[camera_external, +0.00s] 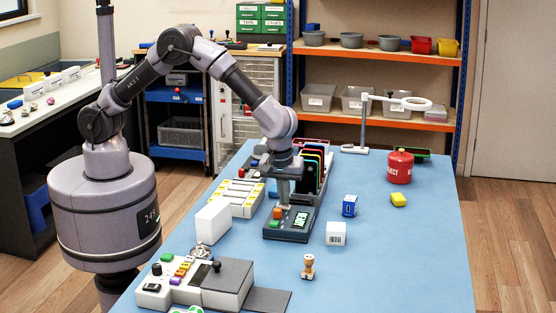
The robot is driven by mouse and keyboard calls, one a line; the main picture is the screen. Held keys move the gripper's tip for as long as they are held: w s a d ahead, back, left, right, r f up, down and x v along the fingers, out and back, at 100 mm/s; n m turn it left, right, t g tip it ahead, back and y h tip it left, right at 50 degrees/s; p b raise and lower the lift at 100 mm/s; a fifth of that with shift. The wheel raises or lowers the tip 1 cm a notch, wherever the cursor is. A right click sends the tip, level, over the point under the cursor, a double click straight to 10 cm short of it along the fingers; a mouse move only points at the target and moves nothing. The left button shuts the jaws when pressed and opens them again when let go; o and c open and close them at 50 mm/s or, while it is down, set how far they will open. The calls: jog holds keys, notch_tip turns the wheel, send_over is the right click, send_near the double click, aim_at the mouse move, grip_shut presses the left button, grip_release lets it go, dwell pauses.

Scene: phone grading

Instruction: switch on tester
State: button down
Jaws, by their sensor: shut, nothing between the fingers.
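The dark grey device with a green-lit display (290,231), which looks like the tester, sits mid-table in the external view. It has an orange button and a green button on its left side. My gripper (283,201) points down right over this device, close to its buttons. It is shut with nothing between the fingers. I cannot tell whether the fingertips touch a button, and part of the device's top is hidden behind them.
A rack of phones (313,172) stands just behind the device. A white box (213,219) and a pale tray (240,196) are to the left. A grey console (222,284) is at the front. A white cube (336,233) is to the right.

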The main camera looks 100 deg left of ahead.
jog(key=shift+s+r, duration=0.1)
jog(key=shift+s, duration=0.3)
jog(key=shift+r, duration=0.35)
jog(key=w+a+p+v, duration=0.1)
jog(key=w+p+v, duration=0.1)
jog(key=p+v, duration=0.5)
jog(key=shift+w+v, duration=0.35)
jog(key=shift+v, duration=2.75)
